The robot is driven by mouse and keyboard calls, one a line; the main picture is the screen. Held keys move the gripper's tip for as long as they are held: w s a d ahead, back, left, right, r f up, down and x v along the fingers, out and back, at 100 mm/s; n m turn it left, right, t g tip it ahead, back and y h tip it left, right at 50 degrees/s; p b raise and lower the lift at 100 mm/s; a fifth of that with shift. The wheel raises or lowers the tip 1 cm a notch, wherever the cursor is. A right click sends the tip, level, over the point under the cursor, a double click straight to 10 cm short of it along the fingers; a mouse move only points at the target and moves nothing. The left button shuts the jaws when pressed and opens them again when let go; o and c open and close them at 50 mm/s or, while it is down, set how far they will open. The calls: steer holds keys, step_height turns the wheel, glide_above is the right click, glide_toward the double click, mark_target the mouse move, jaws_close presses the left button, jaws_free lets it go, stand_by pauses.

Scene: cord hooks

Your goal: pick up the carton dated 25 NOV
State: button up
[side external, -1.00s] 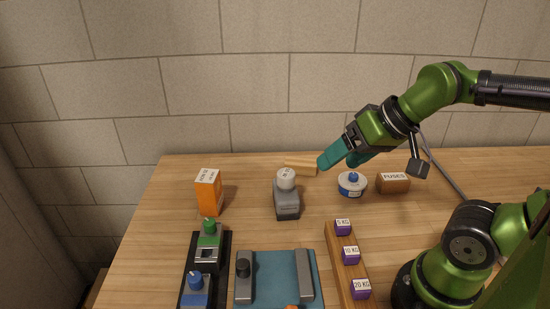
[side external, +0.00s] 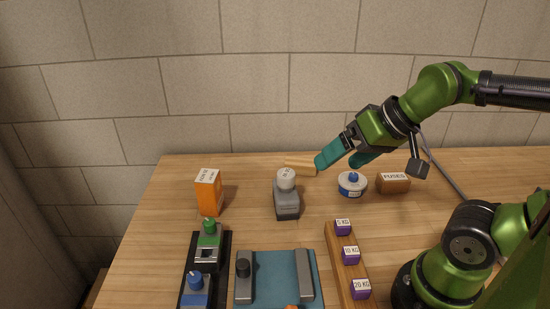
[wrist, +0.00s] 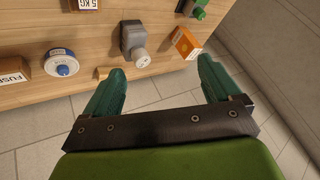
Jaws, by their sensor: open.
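An orange carton (side external: 208,194) with a white printed label on top stands upright at the back left of the table in the side view. The date on its label is too small to read surely. It also shows in the wrist view (wrist: 186,43), beyond the right finger. My gripper (side external: 342,157) is open and empty, high over the back of the table, well to the right of the carton and apart from it. In the wrist view both teal fingers (wrist: 160,88) are spread, with nothing between them.
A grey bottle-like item (side external: 286,195) stands between carton and gripper. A wooden piece (side external: 300,167), a round blue-and-white tin (side external: 352,184) and a brown FUSES box (side external: 393,183) lie nearby. A rack of purple weights (side external: 346,262), a blue tray (side external: 274,283) and a black tray (side external: 222,245) fill the front.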

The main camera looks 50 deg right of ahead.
steer(key=shift+o, duration=0.2)
steer(key=n+g, duration=0.4)
steer(key=n, duration=0.7)
glide_toward(206, 184)
steer(key=d+r, duration=0.3)
steer(key=shift+t+y, duration=0.3)
steer(key=shift+y, duration=0.1)
steer(key=x, duration=1.1)
steer(key=d+x, duration=0.1)
steer(key=x, duration=0.4)
steer(key=shift+w+a+f, duration=0.1)
steer(key=shift+w+f, duration=0.2)
steer(key=shift+f, duration=0.1)
steer(key=shift+r, duration=0.1)
steer(key=c, duration=1.3)
